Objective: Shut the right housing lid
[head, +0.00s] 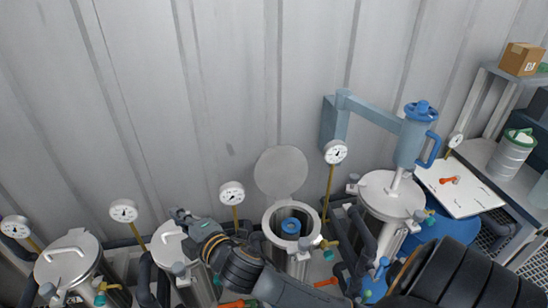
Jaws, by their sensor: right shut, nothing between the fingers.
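An open housing (271,238) stands at the middle bottom, with a blue-topped cylinder (291,226) inside it. Its round grey lid (281,172) is raised, standing up behind the opening against the wall side. My right gripper (181,214) is shut and empty. It is left of the open housing, in front of a housing with a shut lid (168,243), and partly hides that lid; I cannot tell whether it touches it. My right arm crosses in front of the open housing's lower part. My left gripper is not in view.
Another shut housing (68,258) stands at far left. A shut housing (392,196) at right sits under a blue hoist arm (372,112) with a blue-handled tool (414,135). Dial gauges (335,151) on yellow stems stand between housings. A white board (458,188) lies at right.

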